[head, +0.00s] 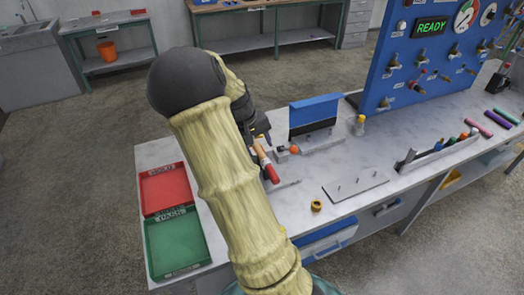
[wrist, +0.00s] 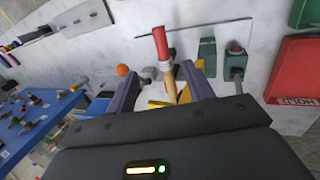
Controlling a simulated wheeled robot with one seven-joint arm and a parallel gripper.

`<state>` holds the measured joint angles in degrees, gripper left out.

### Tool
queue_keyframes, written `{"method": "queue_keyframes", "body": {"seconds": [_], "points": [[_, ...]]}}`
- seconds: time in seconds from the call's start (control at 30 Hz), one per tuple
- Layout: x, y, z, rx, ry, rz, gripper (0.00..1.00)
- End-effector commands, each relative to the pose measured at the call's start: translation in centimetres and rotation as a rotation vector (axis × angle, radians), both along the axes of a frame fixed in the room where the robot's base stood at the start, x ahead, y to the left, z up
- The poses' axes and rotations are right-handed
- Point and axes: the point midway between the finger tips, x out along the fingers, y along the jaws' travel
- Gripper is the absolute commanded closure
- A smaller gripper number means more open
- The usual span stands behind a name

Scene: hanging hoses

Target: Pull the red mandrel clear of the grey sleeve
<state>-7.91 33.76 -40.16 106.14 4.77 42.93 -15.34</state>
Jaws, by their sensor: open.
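The red mandrel (head: 271,173) lies at the lower end of a tan cylindrical part, in front of the blue-backed stand; its red end also shows in the wrist view (wrist: 161,42). A pale grey collar (wrist: 167,66), apparently the grey sleeve, sits between the red end and the tan part (wrist: 170,86). My gripper (wrist: 162,72) is open, with purple fingers on either side of the tan part. I cannot tell whether either finger touches it. In the head view my arm hides most of the gripper and what lies behind it.
A blue panel (head: 375,75) with fittings and a READY display stands at the back right. Red (head: 142,190) and green (head: 149,245) trays lie at left. An orange ball (head: 295,150), a pegged plate (head: 340,194) and a yellow ring (head: 317,206) are to the right.

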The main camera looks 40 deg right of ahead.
Motion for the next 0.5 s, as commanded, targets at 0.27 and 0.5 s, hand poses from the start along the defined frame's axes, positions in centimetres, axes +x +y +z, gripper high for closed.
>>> {"method": "queue_keyframes", "body": {"seconds": [0.27,0.5], "points": [[-0.4,-0.8,-2.5,0.001,0.004,-0.003,0.48],[-0.7,-2.0,-6.2,0.001,0.004,-0.004,0.48]]}}
